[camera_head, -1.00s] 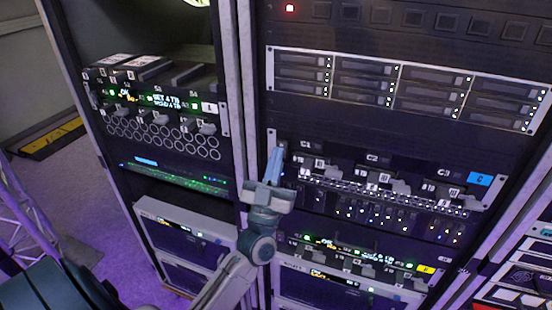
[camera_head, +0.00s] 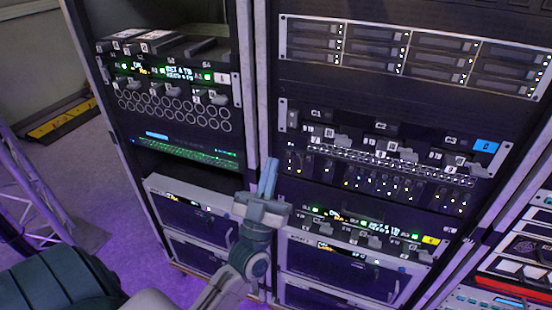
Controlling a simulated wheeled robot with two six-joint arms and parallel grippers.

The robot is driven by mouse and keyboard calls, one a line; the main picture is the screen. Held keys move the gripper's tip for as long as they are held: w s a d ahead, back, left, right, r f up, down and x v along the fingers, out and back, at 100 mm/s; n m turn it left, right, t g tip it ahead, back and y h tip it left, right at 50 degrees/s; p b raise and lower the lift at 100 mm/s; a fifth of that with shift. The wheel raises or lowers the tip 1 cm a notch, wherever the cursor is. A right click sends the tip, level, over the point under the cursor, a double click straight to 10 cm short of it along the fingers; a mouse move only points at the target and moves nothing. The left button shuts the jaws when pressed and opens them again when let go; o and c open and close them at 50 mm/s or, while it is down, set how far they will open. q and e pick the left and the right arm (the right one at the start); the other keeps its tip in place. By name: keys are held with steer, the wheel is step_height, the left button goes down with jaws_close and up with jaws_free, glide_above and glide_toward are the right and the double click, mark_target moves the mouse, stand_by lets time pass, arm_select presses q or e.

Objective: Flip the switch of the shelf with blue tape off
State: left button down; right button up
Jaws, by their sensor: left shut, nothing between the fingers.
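The shelf with blue tape (camera_head: 300,117) is a dark panel in the middle rack, labelled C1, C2 and C3. Its blue tape (camera_head: 486,146) sits at the right end. Grey switch levers stick out along it, one under C1 (camera_head: 341,141), one under C2 (camera_head: 408,155) and one under C3 (camera_head: 476,169). I cannot tell their on or off positions. My left gripper (camera_head: 268,164) is shut and empty. It points upward by the rack's left post, in the picture left of and below the shelf's left end, apart from the levers. My right gripper is not in view.
A similar shelf with yellow tape (camera_head: 430,240) lies lower in the same rack. Drive bays (camera_head: 410,56) are above. The left rack has a switch shelf with a white tag (camera_head: 222,78). A rack post (camera_head: 246,90) stands between the racks. A truss (camera_head: 35,180) stands at left.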

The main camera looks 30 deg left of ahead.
arm_select(q)
steer(key=shift+v, duration=1.05)
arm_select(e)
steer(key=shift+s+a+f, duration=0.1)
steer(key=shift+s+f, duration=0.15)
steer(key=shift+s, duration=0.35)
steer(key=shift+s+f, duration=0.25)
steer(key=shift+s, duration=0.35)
arm_select(q)
steer(key=shift+s+r, duration=0.15)
steer(key=shift+s, duration=0.05)
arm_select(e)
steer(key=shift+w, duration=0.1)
